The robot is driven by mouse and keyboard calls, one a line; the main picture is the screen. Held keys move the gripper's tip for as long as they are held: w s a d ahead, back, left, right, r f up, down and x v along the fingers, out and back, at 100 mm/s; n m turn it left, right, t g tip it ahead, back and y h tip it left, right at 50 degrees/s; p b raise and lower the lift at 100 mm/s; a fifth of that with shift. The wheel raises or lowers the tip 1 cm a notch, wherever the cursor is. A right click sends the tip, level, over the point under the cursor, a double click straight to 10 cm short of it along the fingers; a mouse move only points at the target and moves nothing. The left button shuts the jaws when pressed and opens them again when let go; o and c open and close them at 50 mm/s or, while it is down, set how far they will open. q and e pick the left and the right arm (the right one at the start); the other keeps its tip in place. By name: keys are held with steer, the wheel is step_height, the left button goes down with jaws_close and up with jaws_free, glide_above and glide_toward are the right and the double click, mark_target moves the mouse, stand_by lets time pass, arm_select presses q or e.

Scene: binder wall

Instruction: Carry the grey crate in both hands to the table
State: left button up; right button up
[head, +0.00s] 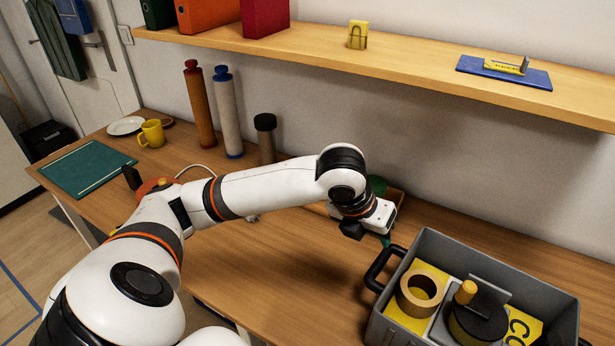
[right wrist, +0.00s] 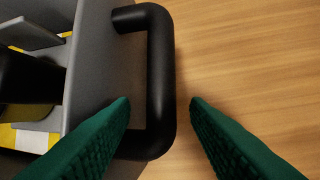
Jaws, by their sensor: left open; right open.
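The grey crate (head: 545,290) stands on the wooden table (head: 265,265) at the lower right of the head view, cut off by the frame edge. Its black left handle (head: 372,272) faces my left gripper (head: 384,241). That gripper is open, with a green fingertip showing just above the handle. It looks apart from the handle; the other finger is mostly hidden. In the right wrist view, the open green fingers of my right gripper (right wrist: 160,104) lie on either side of the crate's other black handle (right wrist: 160,75), not closed on it. The right gripper is outside the head view.
The crate holds a tape roll (head: 420,288), a dark round item with a yellow knob (head: 466,292) and yellow pieces. Tall rolls (head: 229,115), a yellow mug (head: 152,133) and a green mat (head: 87,168) stand further left. A shelf (head: 400,62) overhangs the back.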

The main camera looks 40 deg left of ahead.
steer(key=v, duration=0.9)
steer(key=shift+s+r, duration=0.15)
steer(key=shift+r, duration=0.1)
steer(key=shift+d, duration=0.1)
